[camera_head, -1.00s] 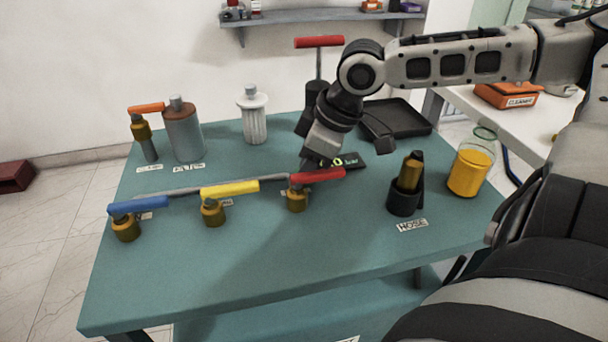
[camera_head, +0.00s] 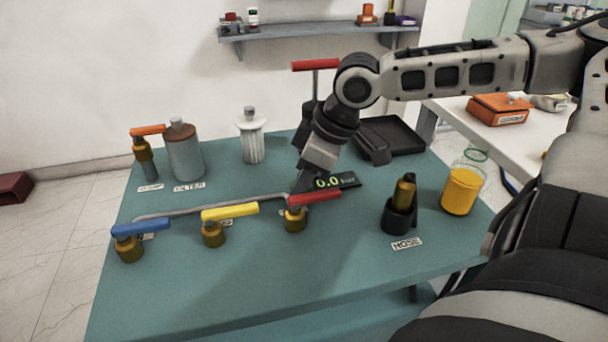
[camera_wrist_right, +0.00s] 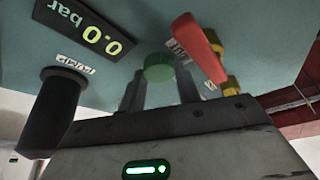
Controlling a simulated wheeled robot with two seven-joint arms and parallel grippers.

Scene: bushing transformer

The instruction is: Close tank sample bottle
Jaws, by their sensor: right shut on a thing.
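A clear glass jar with orange-yellow contents (camera_head: 462,190) stands upright at the right of the green table. A green ring (camera_head: 473,155) shows at its top; I cannot tell whether it is open. My right gripper (camera_head: 300,192) is low over the table near the red-handled valve, well left of the jar. In the right wrist view, its fingers (camera_wrist_right: 160,90) are shut on a round green piece (camera_wrist_right: 159,67). I cannot tell whether this piece is a cap. The arm hides it in the head view. My left gripper is out of view.
Red (camera_head: 315,198), yellow (camera_head: 230,212) and blue (camera_head: 140,229) valve handles line the table's front left. A pressure display (camera_head: 337,182) reading 0.0 bar is close by the gripper. A black hose holder (camera_head: 398,217) stands left of the jar. The front table area is clear.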

